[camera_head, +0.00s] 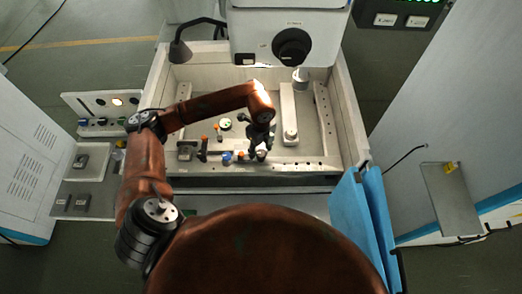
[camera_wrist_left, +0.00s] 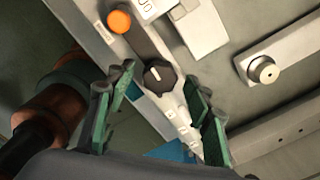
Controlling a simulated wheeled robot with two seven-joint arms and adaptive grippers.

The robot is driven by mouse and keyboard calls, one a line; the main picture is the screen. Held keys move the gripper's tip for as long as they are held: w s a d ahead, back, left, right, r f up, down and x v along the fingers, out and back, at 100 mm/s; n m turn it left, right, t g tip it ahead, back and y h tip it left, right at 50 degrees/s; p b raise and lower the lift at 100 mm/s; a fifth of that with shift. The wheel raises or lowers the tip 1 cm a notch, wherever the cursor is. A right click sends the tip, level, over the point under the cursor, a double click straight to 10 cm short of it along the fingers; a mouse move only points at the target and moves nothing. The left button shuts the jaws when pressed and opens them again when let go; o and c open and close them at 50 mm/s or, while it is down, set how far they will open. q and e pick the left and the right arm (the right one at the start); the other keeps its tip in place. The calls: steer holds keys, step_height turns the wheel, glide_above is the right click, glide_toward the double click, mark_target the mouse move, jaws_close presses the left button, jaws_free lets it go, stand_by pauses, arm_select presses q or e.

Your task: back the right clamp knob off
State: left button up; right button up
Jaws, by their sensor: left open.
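In the wrist view a round black knob (camera_wrist_left: 159,77) with a white pointer mark lies between the spread fingers of my left gripper (camera_wrist_left: 158,86). The gripper is open and empty, with a gap visible on each side of the knob. In the head view my left gripper (camera_head: 260,143) points down over a small dark knob (camera_head: 261,156) at the front ledge of the machine basin, partly covering it. Its contact with the knob cannot be told there. My right gripper is out of view.
A pale bar (camera_head: 288,104) with a round end knob (camera_head: 290,134) stands just right of the gripper; that knob also shows in the wrist view (camera_wrist_left: 264,70). An orange knob (camera_wrist_left: 119,21) and a blue cap (camera_head: 227,157) are nearby. The machine head (camera_head: 292,47) overhangs behind.

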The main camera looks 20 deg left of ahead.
mark_target(261, 152)
arm_select(q)
step_height(261, 152, up, 12)
stand_by(0.5)
stand_by(0.4)
